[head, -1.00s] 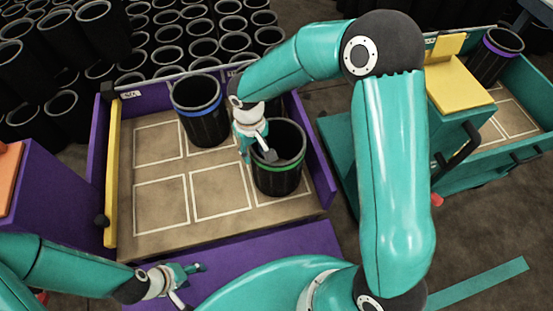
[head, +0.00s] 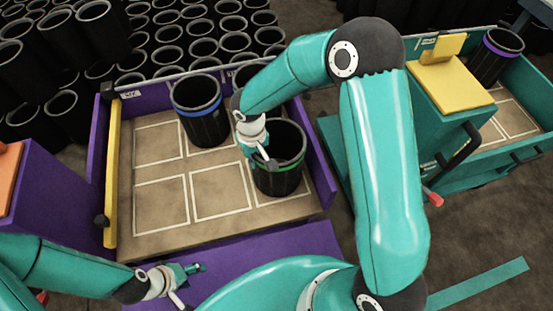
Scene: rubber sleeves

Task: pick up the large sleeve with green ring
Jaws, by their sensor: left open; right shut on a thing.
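The large black sleeve with the green ring (head: 279,178) stands upright on the brown floor of the purple-walled cart (head: 218,237), in its right part. My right gripper (head: 266,160) comes down at its left rim and is shut on it there, with one finger inside the mouth. The outer finger is partly hidden. The sleeve appears to rest on the cart floor. My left gripper (head: 185,280) is open and empty, low at the left in front of the cart.
A sleeve with a blue ring (head: 200,112) stands behind and left of it. Another black sleeve (head: 250,72) is partly hidden behind my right arm. Marked squares at the cart's left are empty. A teal cart (head: 497,131) at right holds a purple-ringed sleeve (head: 494,56). Many black sleeves (head: 150,55) stand behind.

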